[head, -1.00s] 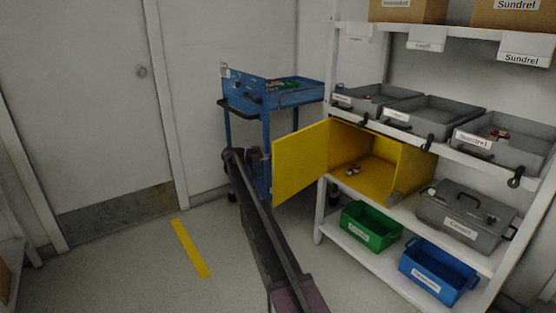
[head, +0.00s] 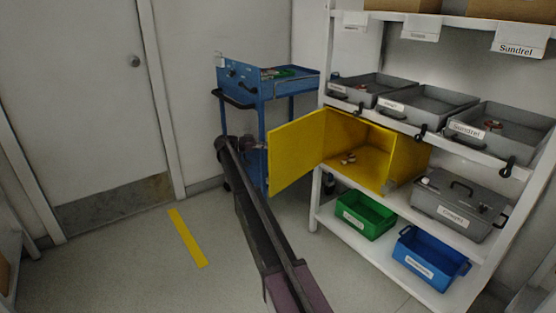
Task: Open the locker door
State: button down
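The yellow locker (head: 407,158) sits on the middle shelf of the white rack. Its yellow door (head: 297,152) stands wide open, swung out to the left past the rack's post. Small objects (head: 348,159) lie inside on the locker floor. My arm reaches up from the bottom of the head view, and my gripper (head: 236,146) is at its far end, left of the door and in front of the blue cart.
A blue cart (head: 262,88) stands behind my gripper. Grey trays (head: 428,106) fill the shelf above the locker. A grey lidded case (head: 455,207) is right of it; green (head: 364,217) and blue (head: 432,258) bins are below. Floor around the yellow strip (head: 187,238) is clear.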

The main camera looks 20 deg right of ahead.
jog(key=s+a+r+n+t+p, duration=0.2)
jog(key=s+a+r+n+p, duration=0.25)
jog(key=a+n+p, duration=0.2)
jog(key=s+f+n+t+y+b, duration=0.2)
jog(key=s+f+n+y, duration=0.2)
jog(key=s+f, duration=0.45)
jog(key=s+f+n+t+y+b, duration=0.1)
jog(key=s+f+n+y+b, duration=0.35)
jog(key=s, duration=0.75)
jog(key=s+a+f+n+t+y+b, duration=0.1)
jog(key=s+a+f+n+y, duration=0.2)
jog(key=s, duration=0.4)
jog(key=s+a+f+n+y, duration=0.2)
jog(key=s+a+f, duration=0.1)
jog(key=s+f, duration=0.3)
jog(key=s+a+f+n+t+y+b, duration=0.1)
jog(key=s+a+f+n+y, duration=0.15)
jog(key=s, duration=0.55)
jog(key=w+d+r+m+t+h+b, duration=0.1)
jog(key=w+d+r+m+t+h, duration=0.2)
jog(key=w+d, duration=0.5)
jog(key=w+d+r+m+t+h, duration=0.25)
jog(key=w+d+t, duration=0.25)
jog(key=w+d, duration=0.35)
jog(key=w+d+r+n+t+y+b, duration=0.2)
jog(key=w+d+r+n+t+y, duration=0.5)
jog(key=y, duration=0.8)
jog(key=shift+w+d+r+n+t+b, duration=0.35)
jog(key=shift+w+r+n, duration=1.05)
jog(key=shift+n, duration=0.5)
